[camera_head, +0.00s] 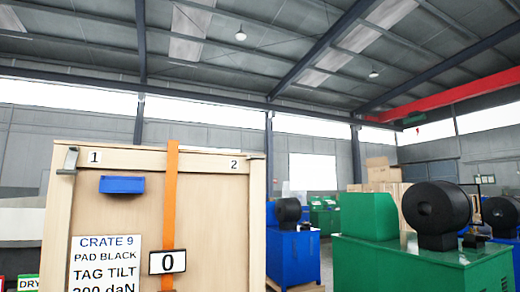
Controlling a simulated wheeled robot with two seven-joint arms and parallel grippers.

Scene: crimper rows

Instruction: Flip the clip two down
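A pale wooden crate (214,215) stands close in front at the left. Clip two (256,157) is a small grey metal piece at the crate's upper right edge, beside the label "2" (234,165). It looks like a thin, nearly level strip sticking out past the edge. Clip one (70,158) is a grey metal piece at the upper left edge, beside the label "1" (95,157). It stands tall, with a short foot at its bottom. Neither of my grippers shows in this view.
An orange strap (171,200) runs down the crate front past a "0" display (167,262). A blue holder (122,185) and a white sheet (105,265) reading "CRATE 9, PAD BLACK, TAG TILT" are on the front. Green machines (400,255) and a blue one (293,255) stand right.

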